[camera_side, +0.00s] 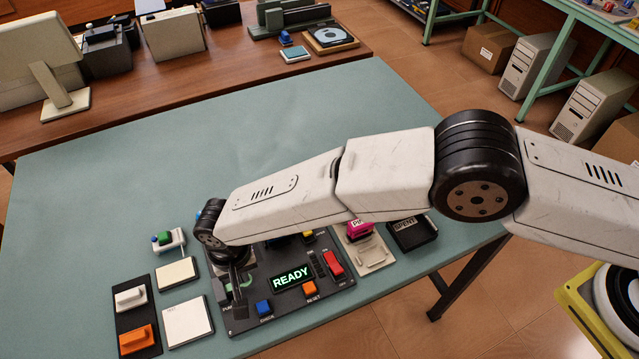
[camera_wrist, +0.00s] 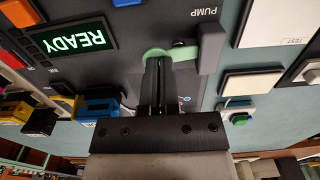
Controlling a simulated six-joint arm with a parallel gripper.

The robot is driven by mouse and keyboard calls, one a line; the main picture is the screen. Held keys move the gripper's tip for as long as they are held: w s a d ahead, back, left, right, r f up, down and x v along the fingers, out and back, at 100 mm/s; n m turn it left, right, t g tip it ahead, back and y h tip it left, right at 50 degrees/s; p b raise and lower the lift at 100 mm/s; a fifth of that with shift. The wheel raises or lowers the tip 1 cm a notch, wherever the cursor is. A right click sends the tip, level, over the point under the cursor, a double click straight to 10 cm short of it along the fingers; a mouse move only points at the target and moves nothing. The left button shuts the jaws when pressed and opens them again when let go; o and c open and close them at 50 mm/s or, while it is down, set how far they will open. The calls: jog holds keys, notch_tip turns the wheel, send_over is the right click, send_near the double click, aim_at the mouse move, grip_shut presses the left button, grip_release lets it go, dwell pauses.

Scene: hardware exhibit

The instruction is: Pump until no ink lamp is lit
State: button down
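A dark control panel (camera_side: 266,321) has a screen (camera_side: 291,277) reading READY in green; the screen also shows in the wrist view (camera_wrist: 80,38). In the wrist view, the PUMP label sits beside a grey block (camera_wrist: 211,46) with a green curved part (camera_wrist: 185,53). My gripper (camera_wrist: 158,62) points down at the panel, its two dark fingers close together and overlapping the green part. I cannot tell whether they touch it. In the side view my gripper (camera_side: 239,293) is at the panel's left edge. I make out no lit ink lamp; small dark strips (camera_side: 317,263) lie beside the screen.
The panel also has a blue button (camera_side: 263,308), an orange RESET button (camera_side: 309,288) and a red switch (camera_side: 333,263). White pads (camera_side: 187,321) and a plate with white and orange blocks (camera_side: 137,338) lie left. A magenta cartridge (camera_side: 359,230) and black SPENT tray (camera_side: 413,233) stand right.

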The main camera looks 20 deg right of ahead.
jog(key=shift+r, duration=1.8)
jog(key=shift+r, duration=0.15)
notch_tip(320, 180, up, 7)
dwell(0.6)
jog(key=w+d+r, duration=0.2)
jog(key=d, duration=0.6)
jog(key=w+d+r+t, duration=0.1)
jog(key=w+d+r, duration=0.1)
jog(key=d, duration=0.6)
jog(key=w+d+r, duration=0.2)
jog(key=w+d, duration=0.1)
jog(key=d, duration=0.6)
jog(key=s+d, duration=0.7)
jog(key=d, duration=0.4)
jog(key=s+d+t, duration=0.1)
jog(key=s+d, duration=0.7)
jog(key=d, duration=0.3)
jog(key=shift+d+r+t, duration=0.3)
jog(key=shift+r, duration=0.05)
